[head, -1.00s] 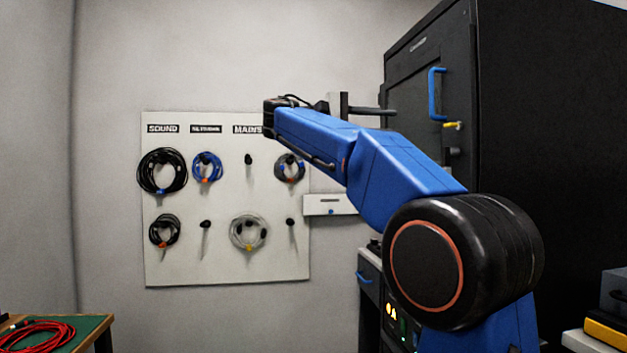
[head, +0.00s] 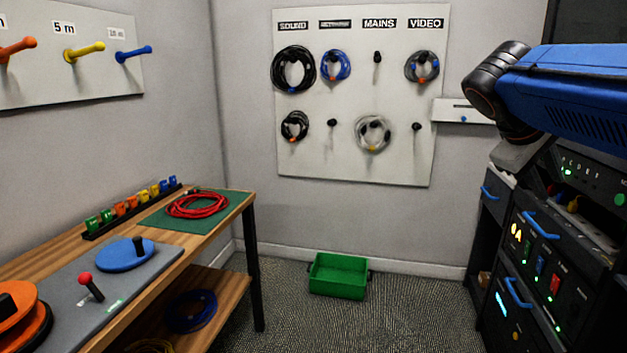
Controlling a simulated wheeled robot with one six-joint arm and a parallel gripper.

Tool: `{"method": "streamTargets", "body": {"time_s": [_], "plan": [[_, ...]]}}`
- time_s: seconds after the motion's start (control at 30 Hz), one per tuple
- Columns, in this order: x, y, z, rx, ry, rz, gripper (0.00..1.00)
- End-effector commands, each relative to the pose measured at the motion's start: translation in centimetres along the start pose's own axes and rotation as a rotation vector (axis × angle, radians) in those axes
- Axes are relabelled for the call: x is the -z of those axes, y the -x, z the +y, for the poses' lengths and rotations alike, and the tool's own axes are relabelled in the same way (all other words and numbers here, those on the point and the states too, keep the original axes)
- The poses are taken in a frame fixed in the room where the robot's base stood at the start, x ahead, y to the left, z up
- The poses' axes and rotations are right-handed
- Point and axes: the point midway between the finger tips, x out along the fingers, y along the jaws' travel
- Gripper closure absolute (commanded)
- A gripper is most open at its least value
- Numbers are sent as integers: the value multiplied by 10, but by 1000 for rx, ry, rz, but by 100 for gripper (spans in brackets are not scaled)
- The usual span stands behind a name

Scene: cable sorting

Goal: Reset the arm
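My blue arm (head: 580,85) enters from the right edge of the head view. A red coil (head: 197,204) lies on the green mat (head: 160,220) on the workbench.
The wooden workbench (head: 215,215) runs along the left, with a blue disc (head: 125,255) and a red-knobbed lever (head: 88,285). A green crate (head: 338,292) stands on the floor by the back wall. A dark rack (head: 530,270) stands right. Carpet between is open.

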Motion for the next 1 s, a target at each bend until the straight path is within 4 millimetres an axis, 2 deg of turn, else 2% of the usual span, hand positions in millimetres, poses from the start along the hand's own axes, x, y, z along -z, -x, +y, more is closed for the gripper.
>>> {"method": "streamTargets", "body": {"time_s": [0.03,0.3,0.4,0.53,0.6,0.7,0.8,1.0], "plan": [[-13,-7,-26,53,-13,24,73],[-66,-35,-171,369,-139,140,73],[-84,-41,-223,482,-206,171,73],[-105,-46,-279,605,-293,196,73],[-112,-48,-301,654,-333,205,73],[-119,-50,-322,701,-374,212,73],[-122,-51,-331,723,-396,216,73],[-122,-51,-333,728,-400,216,73]]}}
